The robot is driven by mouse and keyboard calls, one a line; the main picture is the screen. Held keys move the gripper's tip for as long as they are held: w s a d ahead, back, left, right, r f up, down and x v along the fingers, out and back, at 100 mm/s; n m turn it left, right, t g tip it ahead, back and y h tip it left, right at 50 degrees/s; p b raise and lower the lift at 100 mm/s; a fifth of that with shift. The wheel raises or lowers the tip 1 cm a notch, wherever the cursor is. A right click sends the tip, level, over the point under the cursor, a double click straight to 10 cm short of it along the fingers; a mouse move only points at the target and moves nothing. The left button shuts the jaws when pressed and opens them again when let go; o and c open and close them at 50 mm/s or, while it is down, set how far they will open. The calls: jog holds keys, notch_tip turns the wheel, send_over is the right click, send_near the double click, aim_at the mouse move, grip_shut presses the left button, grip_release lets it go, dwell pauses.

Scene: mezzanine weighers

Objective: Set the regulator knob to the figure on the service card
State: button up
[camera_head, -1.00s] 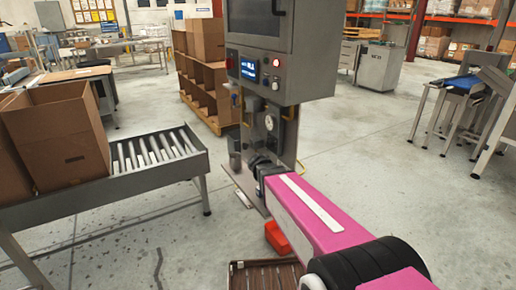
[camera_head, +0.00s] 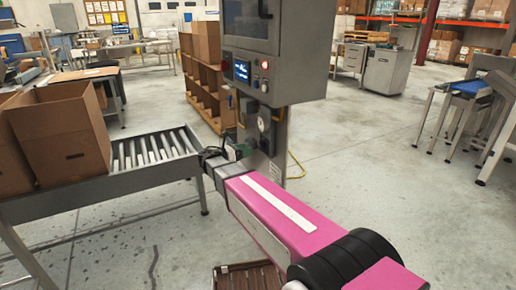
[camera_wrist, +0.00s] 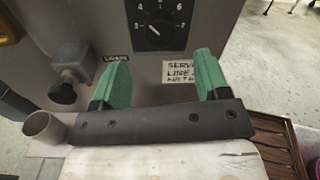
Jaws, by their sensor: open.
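The regulator knob (camera_wrist: 155,33) is dark and round, on the grey panel at the top of the wrist view, with white figures around it. A short pale mark shows on it, but I cannot tell its exact figure. The service card (camera_wrist: 178,72) is a white label below the knob, partly covered by my right finger. Its readable letters are "SERV", "LINE" and what looks like "AIR 7", with the rest hidden. My gripper (camera_wrist: 160,80) is open and empty, its green fingers apart below the knob. In the head view my gripper (camera_head: 236,152) is at the machine's column.
A dark-knobbed fitting (camera_wrist: 65,88) juts from the panel on the left, above a grey cup (camera_wrist: 43,127). A roller conveyor (camera_head: 150,160) with cardboard boxes (camera_head: 65,130) stands at left. A brown slatted crate (camera_head: 250,277) is on the floor.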

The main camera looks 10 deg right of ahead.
aim_at(259, 147)
jog(key=x, duration=0.7)
jog(key=c, duration=0.9)
